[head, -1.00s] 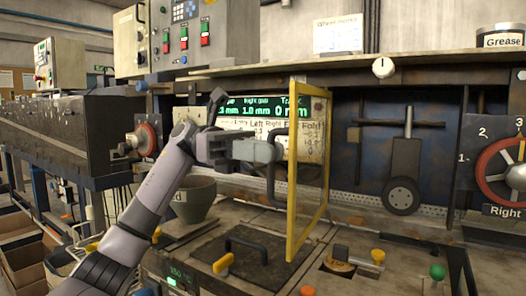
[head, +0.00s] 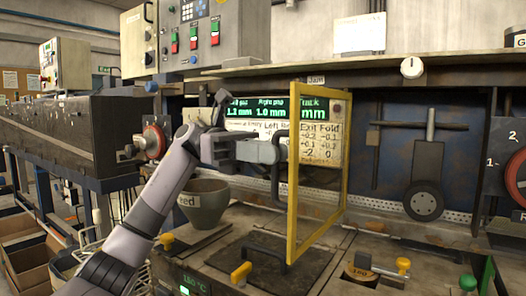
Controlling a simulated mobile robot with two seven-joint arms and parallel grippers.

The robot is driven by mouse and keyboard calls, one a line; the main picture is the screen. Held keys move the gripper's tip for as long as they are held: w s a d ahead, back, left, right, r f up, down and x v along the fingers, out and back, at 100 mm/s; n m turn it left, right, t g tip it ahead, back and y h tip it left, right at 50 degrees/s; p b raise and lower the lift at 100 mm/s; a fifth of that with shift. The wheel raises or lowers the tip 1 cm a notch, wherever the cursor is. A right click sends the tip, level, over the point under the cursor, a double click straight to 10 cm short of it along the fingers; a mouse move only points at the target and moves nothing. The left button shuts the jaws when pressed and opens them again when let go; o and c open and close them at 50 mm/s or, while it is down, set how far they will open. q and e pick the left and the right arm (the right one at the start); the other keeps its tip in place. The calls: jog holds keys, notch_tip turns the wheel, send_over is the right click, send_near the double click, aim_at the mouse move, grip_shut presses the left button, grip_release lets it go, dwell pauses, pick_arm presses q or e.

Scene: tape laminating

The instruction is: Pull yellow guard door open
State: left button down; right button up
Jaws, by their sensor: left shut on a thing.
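The yellow guard door (head: 292,225) is an upright rectangular frame standing out from the machine front, seen at a slant. Its far side (head: 346,150) is toward the machine, and its near edge is toward me. A dark bar handle (head: 277,190) is on its left face. My left gripper (head: 272,151) is shut on the upper part of this handle. The fingers hide part of the handle, and the exact contact is hard to see. My right gripper is not in view.
A bowl (head: 205,205) stands below my left forearm. A red handwheel (head: 517,180) is at the right. The green display (head: 275,108) is behind the door.

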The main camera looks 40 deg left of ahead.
pick_arm(q)
jog(key=shift+w+r, duration=0.1)
jog(key=shift+w, duration=0.15)
jog(key=c, duration=1.2)
grip_release()
jog(key=shift+w, duration=0.25)
jog(key=shift+o, duration=0.2)
jog(key=shift+w+d, duration=0.15)
jog(key=shift+s, duration=0.2)
jog(key=a, duration=0.7)
jog(key=shift+a, duration=0.15)
